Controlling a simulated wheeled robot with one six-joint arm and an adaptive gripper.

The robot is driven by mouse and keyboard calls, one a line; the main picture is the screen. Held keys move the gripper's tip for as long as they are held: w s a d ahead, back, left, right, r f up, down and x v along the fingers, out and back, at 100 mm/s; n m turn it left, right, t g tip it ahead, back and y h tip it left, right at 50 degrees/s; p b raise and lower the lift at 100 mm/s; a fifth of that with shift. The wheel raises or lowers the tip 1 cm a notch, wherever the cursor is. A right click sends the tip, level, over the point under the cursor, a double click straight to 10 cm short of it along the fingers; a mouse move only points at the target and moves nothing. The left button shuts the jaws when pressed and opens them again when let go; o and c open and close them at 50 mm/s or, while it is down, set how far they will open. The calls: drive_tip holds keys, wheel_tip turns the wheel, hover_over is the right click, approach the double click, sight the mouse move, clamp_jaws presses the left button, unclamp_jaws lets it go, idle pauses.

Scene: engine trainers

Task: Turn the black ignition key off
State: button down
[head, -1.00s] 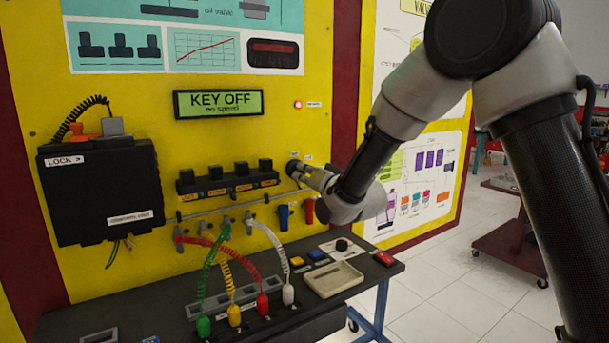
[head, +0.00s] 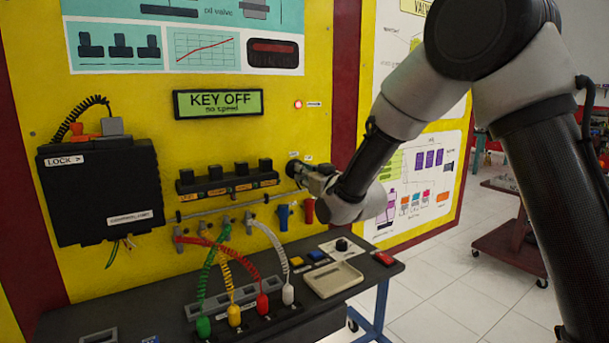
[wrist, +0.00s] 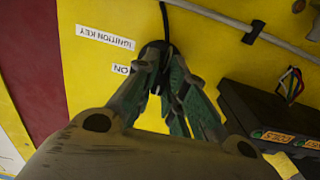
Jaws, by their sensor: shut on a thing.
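My gripper (head: 303,171) is at the yellow panel (head: 340,105), right of the row of black coils. In the wrist view its fingers (wrist: 166,88) are closed together around the black ignition key (wrist: 154,48), which is mostly hidden between them. Labels reading "IGNITION KEY" (wrist: 105,37) and "ON" (wrist: 121,69) are beside the key. The key's exact angle is hard to tell. The green display (head: 219,104) reads "KEY OFF, no speed". A small red lamp (head: 298,104) is to the right of the display.
Four-coil block (head: 228,182) and a grey rail sit left of my gripper. Blue (head: 283,217) and red (head: 308,211) parts hang just below it. The bench (head: 385,272) below holds a beige tray (head: 334,280), buttons and coloured leads. A black box (head: 101,190) is at the left.

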idle(0.3)
drive_tip(key=c, duration=1.5)
unclamp_jaws()
drive_tip(key=shift+s, duration=0.1)
drive_tip(key=v, duration=1.2)
drive_tip(key=shift+f, duration=0.15)
